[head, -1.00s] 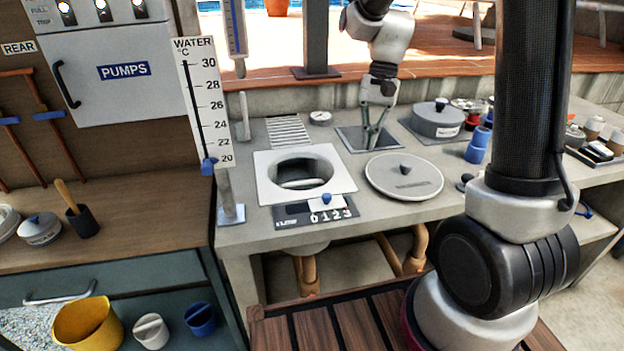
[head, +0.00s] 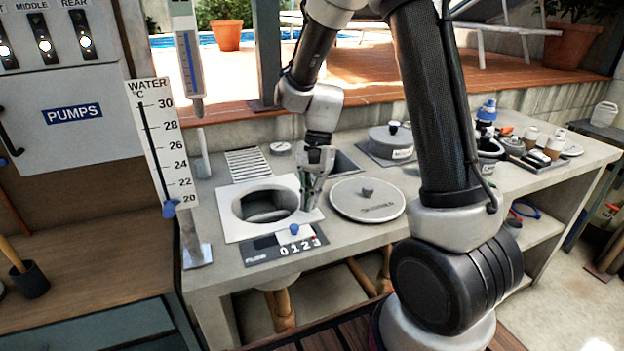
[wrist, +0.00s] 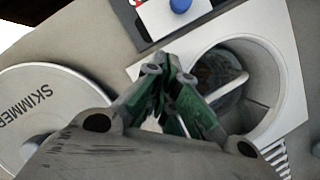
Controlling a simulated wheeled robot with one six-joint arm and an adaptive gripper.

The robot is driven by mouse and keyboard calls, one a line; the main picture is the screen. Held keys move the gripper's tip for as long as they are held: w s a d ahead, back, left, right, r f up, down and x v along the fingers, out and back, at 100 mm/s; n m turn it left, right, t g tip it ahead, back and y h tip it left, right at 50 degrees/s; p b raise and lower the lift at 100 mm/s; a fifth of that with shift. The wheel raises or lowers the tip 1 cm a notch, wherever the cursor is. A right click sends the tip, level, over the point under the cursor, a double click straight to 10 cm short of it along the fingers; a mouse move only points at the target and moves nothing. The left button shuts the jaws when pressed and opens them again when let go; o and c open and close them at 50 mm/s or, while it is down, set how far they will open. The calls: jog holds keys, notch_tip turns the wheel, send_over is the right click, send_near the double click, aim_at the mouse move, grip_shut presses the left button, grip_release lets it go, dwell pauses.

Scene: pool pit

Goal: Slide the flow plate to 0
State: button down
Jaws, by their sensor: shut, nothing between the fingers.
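The flow plate (head: 283,243) is a dark strip on the front of the counter, marked 0 1 2 3, with a pale slider and a blue knob (head: 294,230). The knob stands above the numbers, near the 0 and 1; I cannot tell exactly which mark it is at. In the wrist view the blue knob (wrist: 181,5) is at the top edge. My gripper (head: 309,207) is shut and empty, above the right edge of the white skimmer frame, behind and slightly right of the knob and apart from it. It also shows in the wrist view (wrist: 163,62).
The open skimmer well (head: 265,205) is left of my gripper. The round skimmer lid (head: 367,201) lies to the right. A water thermometer board (head: 160,145) stands upright at the left. A grey pot (head: 391,142) is farther back.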

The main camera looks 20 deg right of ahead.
aim_at(301, 227)
jog(key=shift+s+a+f, duration=0.15)
jog(key=shift+s+a, duration=1.25)
jog(key=shift+s, duration=0.05)
jog(key=a, duration=0.8)
jog(key=shift+a, duration=0.1)
